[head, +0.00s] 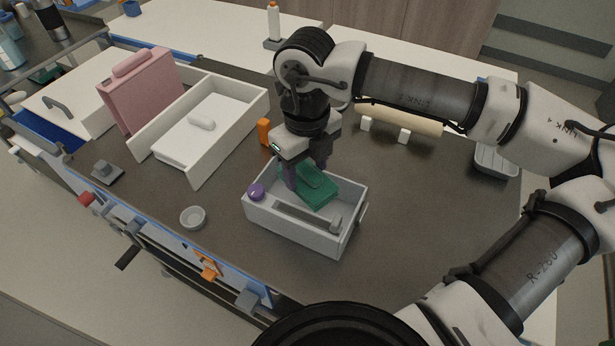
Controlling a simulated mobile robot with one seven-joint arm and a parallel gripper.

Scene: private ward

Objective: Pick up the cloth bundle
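A green folded bundle (318,189), which looks like the cloth bundle, lies inside a light grey open box (292,235) on the dark table top. My gripper (305,178) points down into the box at the bundle's upper left side. Its fingertips are partly hidden by the bundle and the gripper body, so I cannot tell whether they are apart or closed on it. A purple piece (289,176) shows just beside the fingers.
A purple round knob-like item (256,191) and a grey bar (305,219) are also in the box. An orange block (264,131) stands behind it. A beige roll (400,118) lies behind right.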

